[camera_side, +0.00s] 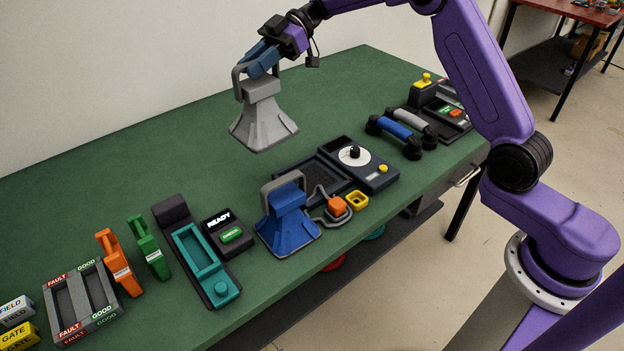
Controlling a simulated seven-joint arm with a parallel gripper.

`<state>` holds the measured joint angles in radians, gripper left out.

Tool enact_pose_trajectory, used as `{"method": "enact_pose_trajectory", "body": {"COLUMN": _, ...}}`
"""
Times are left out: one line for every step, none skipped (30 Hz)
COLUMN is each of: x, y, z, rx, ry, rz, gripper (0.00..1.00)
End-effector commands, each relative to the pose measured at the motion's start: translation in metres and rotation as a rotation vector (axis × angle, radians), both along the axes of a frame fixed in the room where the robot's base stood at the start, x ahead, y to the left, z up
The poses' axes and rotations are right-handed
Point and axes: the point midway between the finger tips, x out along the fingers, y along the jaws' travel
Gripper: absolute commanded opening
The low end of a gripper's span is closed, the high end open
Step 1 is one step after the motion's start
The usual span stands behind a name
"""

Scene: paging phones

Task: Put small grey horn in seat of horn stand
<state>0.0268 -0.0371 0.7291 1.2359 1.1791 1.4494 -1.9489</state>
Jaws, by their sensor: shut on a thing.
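The small grey horn (264,122) hangs in the air above the back middle of the green table, its wide mouth facing down. My gripper (261,70) is shut on the top of the grey horn, near its handle bracket; the exact finger contact is partly hidden. A dark rectangular frame (283,170) with a recessed area lies below and to the right of the grey horn, and may be the horn stand; I cannot tell for sure. A blue horn (286,222) stands mouth down in front of that frame, hiding part of it.
A dial unit (354,158) adjoins the dark frame. Blue (396,131) and grey (410,121) handsets lie farther right. A teal cradle (198,252), READY box (228,232), green (148,245) and orange (118,262) handsets and FAULT/GOOD tray (110,312) stand left. The table's back left is clear.

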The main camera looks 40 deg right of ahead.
Motion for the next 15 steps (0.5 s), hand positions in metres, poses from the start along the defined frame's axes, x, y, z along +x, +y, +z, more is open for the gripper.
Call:
{"method": "enact_pose_trajectory", "body": {"x": -0.004, "y": -0.009, "z": 0.002, "rx": 0.0, "ry": -0.001, "rz": -0.006, "gripper": 0.0}}
{"method": "enact_pose_trajectory", "body": {"x": -0.007, "y": -0.013, "z": 0.002, "rx": -0.001, "ry": -0.001, "rz": -0.007, "gripper": 0.0}}
{"method": "enact_pose_trajectory", "body": {"x": -0.012, "y": -0.02, "z": 0.002, "rx": -0.003, "ry": -0.001, "rz": -0.008, "gripper": 0.0}}
{"method": "enact_pose_trajectory", "body": {"x": -0.016, "y": -0.025, "z": 0.003, "rx": -0.005, "ry": -0.002, "rz": -0.01, "gripper": 0.0}}
{"method": "enact_pose_trajectory", "body": {"x": -0.02, "y": -0.031, "z": 0.003, "rx": -0.006, "ry": -0.001, "rz": -0.013, "gripper": 0.0}}
{"method": "enact_pose_trajectory", "body": {"x": -0.027, "y": -0.038, "z": 0.003, "rx": -0.008, "ry": -0.002, "rz": -0.014, "gripper": 0.0}}
{"method": "enact_pose_trajectory", "body": {"x": -0.033, "y": -0.044, "z": 0.003, "rx": -0.008, "ry": -0.001, "rz": -0.017, "gripper": 0.0}}
{"method": "enact_pose_trajectory", "body": {"x": -0.039, "y": -0.051, "z": 0.004, "rx": -0.009, "ry": -0.002, "rz": -0.019, "gripper": 0.0}}
{"method": "enact_pose_trajectory", "body": {"x": -0.047, "y": -0.058, "z": 0.004, "rx": -0.009, "ry": -0.001, "rz": -0.022, "gripper": 0.0}}
{"method": "enact_pose_trajectory", "body": {"x": -0.053, "y": -0.064, "z": 0.003, "rx": -0.009, "ry": 0.0, "rz": -0.023, "gripper": 0.0}}
{"method": "enact_pose_trajectory", "body": {"x": -0.06, "y": -0.07, "z": 0.004, "rx": -0.01, "ry": 0.0, "rz": -0.025, "gripper": 0.0}}
{"method": "enact_pose_trajectory", "body": {"x": -0.069, "y": -0.077, "z": 0.004, "rx": -0.01, "ry": -0.001, "rz": -0.026, "gripper": 0.0}}
{"method": "enact_pose_trajectory", "body": {"x": -0.076, "y": -0.082, "z": 0.003, "rx": -0.009, "ry": 0.0, "rz": -0.027, "gripper": 0.0}}
{"method": "enact_pose_trajectory", "body": {"x": -0.083, "y": -0.087, "z": 0.003, "rx": -0.009, "ry": 0.0, "rz": -0.03, "gripper": 0.0}}
{"method": "enact_pose_trajectory", "body": {"x": -0.092, "y": -0.093, "z": 0.003, "rx": -0.007, "ry": -0.001, "rz": -0.031, "gripper": 0.0}}
